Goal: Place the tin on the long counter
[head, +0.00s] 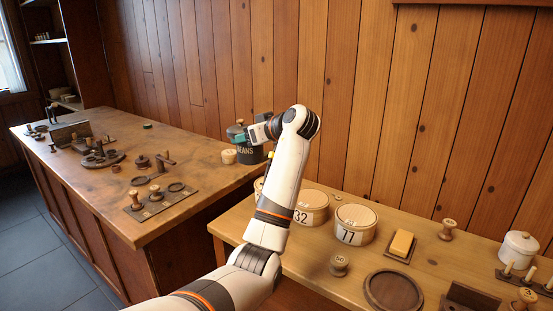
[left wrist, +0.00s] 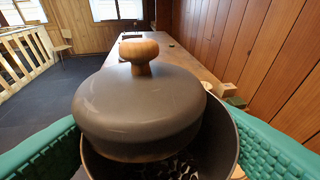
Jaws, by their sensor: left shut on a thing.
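The tin (head: 251,155) is dark, with "BEANS" lettering on its side. In the left wrist view the tin (left wrist: 222,135) fills the lower middle, and its grey lid (left wrist: 140,105) with a wooden knob sits tilted, leaving a gap that shows dark contents. My left gripper (head: 244,138) is shut on the tin, with green pads on both sides of it. The long counter (head: 190,150) is the wooden one at left; the tin appears at its far right end by the wall. I cannot tell whether its base touches the top. My right gripper is not in view.
A pale spool (head: 229,156) stands just left of the tin. Several dark turned pieces and a spool board (head: 160,203) occupy the long counter. A nearer counter (head: 300,258) holds numbered tubs (head: 356,224), a yellow block (head: 402,243) and a white pot (head: 518,247).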

